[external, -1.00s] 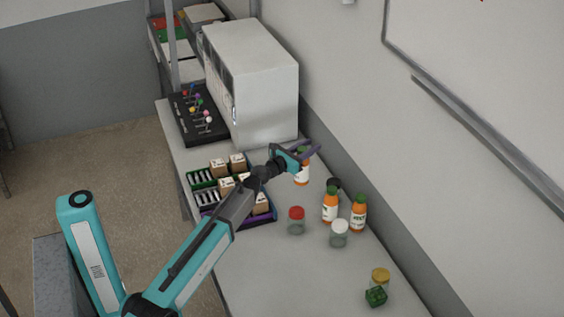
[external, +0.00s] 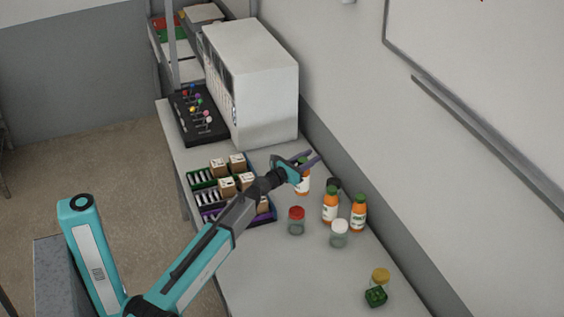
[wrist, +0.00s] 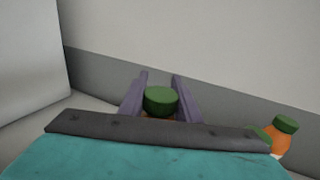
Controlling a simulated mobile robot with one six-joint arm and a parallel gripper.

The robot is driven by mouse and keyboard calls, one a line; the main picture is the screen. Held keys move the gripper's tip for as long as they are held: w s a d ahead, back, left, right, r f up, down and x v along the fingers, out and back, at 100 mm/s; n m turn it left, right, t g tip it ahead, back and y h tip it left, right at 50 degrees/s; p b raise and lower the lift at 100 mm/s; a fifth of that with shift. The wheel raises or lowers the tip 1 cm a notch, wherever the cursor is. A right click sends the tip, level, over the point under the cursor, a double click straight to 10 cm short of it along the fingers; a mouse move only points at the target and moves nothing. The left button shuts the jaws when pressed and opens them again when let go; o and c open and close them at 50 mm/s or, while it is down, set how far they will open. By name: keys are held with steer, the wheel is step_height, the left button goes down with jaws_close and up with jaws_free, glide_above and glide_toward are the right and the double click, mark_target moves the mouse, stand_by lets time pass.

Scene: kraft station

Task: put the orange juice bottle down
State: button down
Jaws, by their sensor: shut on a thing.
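An orange juice bottle (external: 304,186) with a white label is at my gripper (external: 308,162), near the wall side of the table. In the wrist view its green cap (wrist: 161,100) sits between the two purple fingers of my gripper (wrist: 160,92). The fingers are shut on the bottle. It looks upright, partly hidden behind the gripper in the external view. I cannot tell whether its base touches the table. Two similar orange bottles with green caps, one left (external: 330,207) and one right (external: 358,214), stand nearer the camera.
A red-lidded jar (external: 296,221), a white-lidded jar (external: 339,234) and a dark-lidded jar (external: 334,184) stand close by. Trays with small boxes (external: 226,187) lie left of the gripper. A large white machine (external: 262,85) stands behind. The table's near middle (external: 270,265) is clear.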

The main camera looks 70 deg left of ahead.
steer(key=shift+f+b, duration=0.45)
steer(key=shift+f, duration=2)
steer(key=c, duration=1.3)
jaws_free()
steer(key=shift+s, duration=0.1)
steer(key=b+v, duration=0.1)
steer(key=v, duration=0.6)
steer(key=shift+s+b, duration=0.15)
steer(key=shift+b, duration=0.25)
steer(key=shift+o, duration=0.4)
